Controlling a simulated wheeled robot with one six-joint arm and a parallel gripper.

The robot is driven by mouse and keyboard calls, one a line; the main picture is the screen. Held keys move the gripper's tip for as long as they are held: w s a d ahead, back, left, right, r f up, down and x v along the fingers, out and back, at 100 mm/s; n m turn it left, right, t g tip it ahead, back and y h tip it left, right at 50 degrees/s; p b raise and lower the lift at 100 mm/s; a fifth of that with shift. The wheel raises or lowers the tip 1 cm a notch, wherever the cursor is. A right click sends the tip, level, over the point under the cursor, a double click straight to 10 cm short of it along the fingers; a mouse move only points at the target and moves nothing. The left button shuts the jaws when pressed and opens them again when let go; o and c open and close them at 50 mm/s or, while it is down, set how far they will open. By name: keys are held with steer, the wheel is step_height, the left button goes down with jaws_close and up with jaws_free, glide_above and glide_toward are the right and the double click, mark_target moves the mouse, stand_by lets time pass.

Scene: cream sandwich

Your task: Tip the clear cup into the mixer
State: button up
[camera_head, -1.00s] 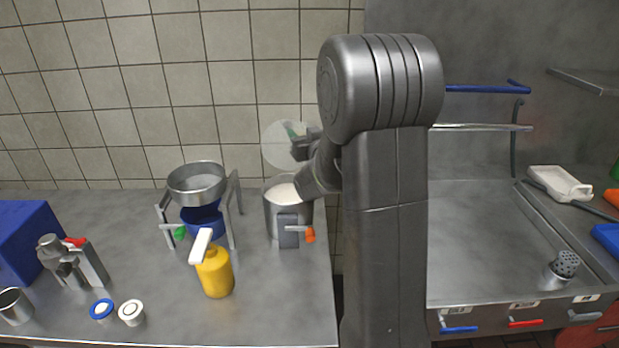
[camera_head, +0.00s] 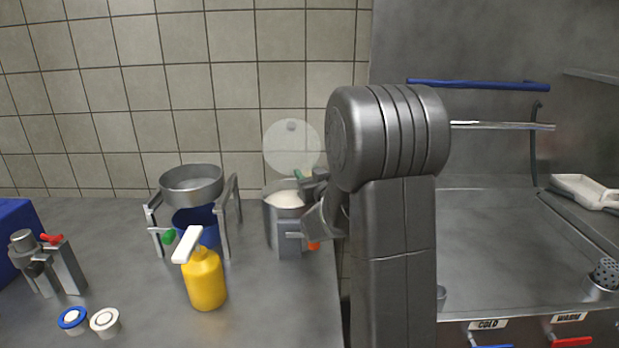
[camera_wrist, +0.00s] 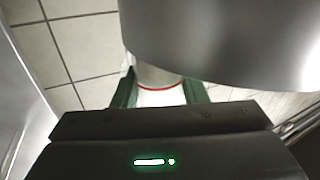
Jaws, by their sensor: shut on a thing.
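My gripper (camera_head: 303,177) is at the pot's upper right, partly hidden by my arm. In the wrist view its green fingers (camera_wrist: 160,95) are shut on the cup (camera_wrist: 159,76), which has a red line. I cannot tell whether anything is leaving the cup.
A steel bowl on a stand (camera_head: 192,186) with a blue container (camera_head: 199,228) under it stands left of the pot. A yellow pump bottle (camera_head: 206,280) is in front. A large grey metal surface (camera_wrist: 235,35) fills the wrist view's upper right. A sink counter is at right.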

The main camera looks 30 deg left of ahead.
steer(key=n, duration=0.4)
steer(key=shift+s+a+f, duration=0.2)
steer(key=shift+s+f, duration=0.05)
steer(key=shift+s, duration=0.05)
steer(key=n, duration=0.2)
steer(key=s+n, duration=0.1)
steer(key=shift+a+f, duration=0.15)
steer(key=shift+f, duration=0.1)
steer(key=n+b, duration=0.1)
steer(key=n, duration=0.3)
steer(key=s+a+r+n+b, duration=0.1)
steer(key=n, duration=0.4)
steer(key=n+b, duration=0.1)
steer(key=n, duration=0.3)
steer(key=shift+s+a+r+n, duration=0.2)
steer(key=shift+s+r+n, duration=0.1)
steer(key=shift+n, duration=0.1)
steer(key=shift+a+r, duration=0.15)
steer(key=shift+r, duration=0.05)
stand_by(2.8)
steer(key=shift+f, duration=0.1)
stand_by(1.5)
